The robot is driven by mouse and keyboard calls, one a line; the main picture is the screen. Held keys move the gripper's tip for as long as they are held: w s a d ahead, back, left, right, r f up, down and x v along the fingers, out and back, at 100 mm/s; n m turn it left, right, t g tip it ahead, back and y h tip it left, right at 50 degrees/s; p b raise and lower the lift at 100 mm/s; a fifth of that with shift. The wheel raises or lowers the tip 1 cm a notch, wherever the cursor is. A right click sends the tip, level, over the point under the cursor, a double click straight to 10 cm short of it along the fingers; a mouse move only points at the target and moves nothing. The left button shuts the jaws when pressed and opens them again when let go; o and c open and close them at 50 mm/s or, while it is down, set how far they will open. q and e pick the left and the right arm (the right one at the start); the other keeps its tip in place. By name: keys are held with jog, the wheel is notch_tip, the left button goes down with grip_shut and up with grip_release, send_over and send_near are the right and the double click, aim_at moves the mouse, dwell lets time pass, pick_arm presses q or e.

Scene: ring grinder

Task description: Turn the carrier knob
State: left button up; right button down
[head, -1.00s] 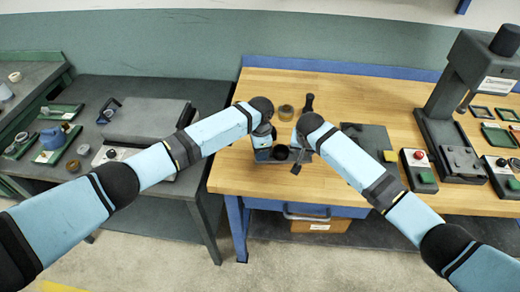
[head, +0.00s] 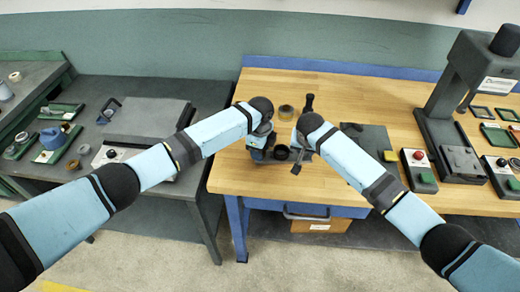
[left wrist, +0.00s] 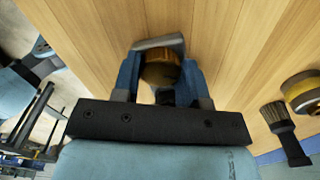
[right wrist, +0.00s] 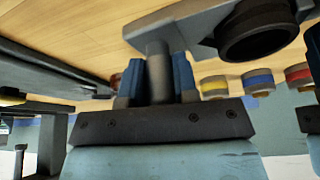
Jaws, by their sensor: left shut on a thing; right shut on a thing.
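My left gripper (left wrist: 160,85) is shut on a brown, rounded part (left wrist: 160,68) with a grey cap piece above it. My right gripper (right wrist: 158,85) is shut on a grey upright post (right wrist: 158,68), which joins a flat grey arm with a dark ring (right wrist: 258,30) at its end. The dark ring also shows in the head view (head: 281,152), between the two grippers at the front of the wooden bench. In the head view my left gripper (head: 260,152) and right gripper (head: 297,160) are close together, and my wrists hide most of what they hold. I cannot make out the knob itself clearly.
A dark mat (head: 372,142), button box (head: 418,170) and press (head: 462,160) are to the right on the bench. A darker table (head: 80,95) with trays is on the left.

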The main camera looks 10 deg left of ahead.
dwell(0.5)
pick_arm(q)
jog(key=o, duration=0.9)
jog(key=shift+o, duration=0.2)
notch_tip(320, 180, up, 12)
